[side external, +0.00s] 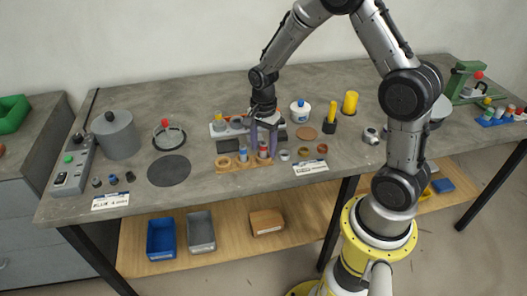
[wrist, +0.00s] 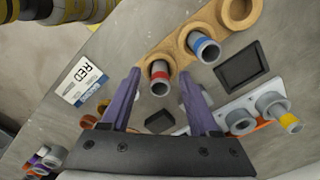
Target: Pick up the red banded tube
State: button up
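The red banded tube (wrist: 159,78) is grey with a red band and an open top. It stands in a light wooden rack (wrist: 165,48) with round holes. It also shows in the side external view (side external: 263,151), partly between my fingers. My gripper (wrist: 160,74) has two purple fingers, spread apart, one on each side of the red banded tube. Gaps show between the tube and the fingers in the wrist view. In the side external view my gripper (side external: 263,138) points down over the rack's right part.
A blue banded tube (wrist: 204,49) stands in the same rack, close beside. A yellow banded tube (wrist: 290,121) is in a white holder (wrist: 243,107). A card reading RED (wrist: 82,80) lies on the table (side external: 335,78).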

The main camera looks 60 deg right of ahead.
aim_at(263, 143)
grip_shut()
jog(key=shift+r, duration=0.15)
jog(key=shift+r, duration=0.25)
notch_tip(263, 143, up, 2)
jog(key=shift+r, duration=0.1)
jog(key=s+a+r, duration=0.3)
jog(key=s+r, duration=1)
jog(key=shift+s, duration=0.35)
jog(key=shift+a, duration=0.1)
